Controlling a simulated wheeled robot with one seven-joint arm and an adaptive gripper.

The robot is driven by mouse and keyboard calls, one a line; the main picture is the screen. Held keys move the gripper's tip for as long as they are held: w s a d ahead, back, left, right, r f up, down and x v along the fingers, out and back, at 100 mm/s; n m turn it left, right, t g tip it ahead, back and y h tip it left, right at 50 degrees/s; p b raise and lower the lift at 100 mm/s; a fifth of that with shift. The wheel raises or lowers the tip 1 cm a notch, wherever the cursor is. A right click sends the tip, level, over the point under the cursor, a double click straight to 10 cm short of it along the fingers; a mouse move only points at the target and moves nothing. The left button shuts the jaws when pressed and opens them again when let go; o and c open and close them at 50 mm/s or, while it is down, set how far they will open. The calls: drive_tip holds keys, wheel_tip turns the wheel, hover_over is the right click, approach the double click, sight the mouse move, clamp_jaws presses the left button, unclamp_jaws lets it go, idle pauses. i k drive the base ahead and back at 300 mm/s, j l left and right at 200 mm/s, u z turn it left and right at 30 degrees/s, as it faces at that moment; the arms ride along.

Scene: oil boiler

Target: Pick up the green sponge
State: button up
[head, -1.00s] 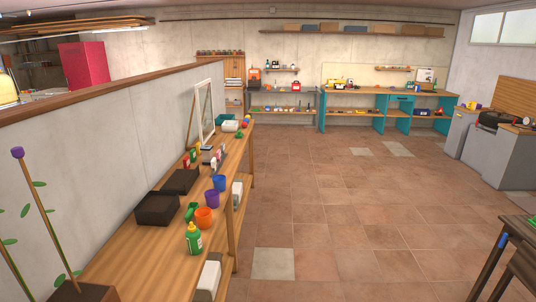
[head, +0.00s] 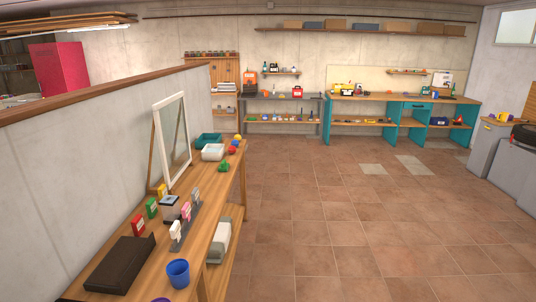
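No object is clear enough to be named the green sponge with certainty. A small green lumpy object (head: 224,167) lies on the wooden workbench (head: 207,192) near its right edge, too small to identify. A small green box (head: 152,208) stands upright on the same bench, nearer the wall. My gripper is not in view.
The bench also bears a black tray (head: 120,264), a blue cup (head: 178,273), a white frame (head: 172,140), a teal bin (head: 207,140) and a white container (head: 213,152). Tiled floor (head: 315,225) to the right is clear. A teal-legged workbench (head: 405,100) stands at the back.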

sight(223, 166)
drive_tip(key=i, duration=2.15)
drive_tip(key=i+u, duration=0.2)
drive_tip(key=i, duration=0.7)
drive_tip(key=i+u, duration=0.2)
drive_tip(key=i, duration=0.75)
drive_tip(key=i+j+u, duration=0.35)
drive_tip(key=i+j, duration=0.1)
drive_tip(key=i, duration=0.1)
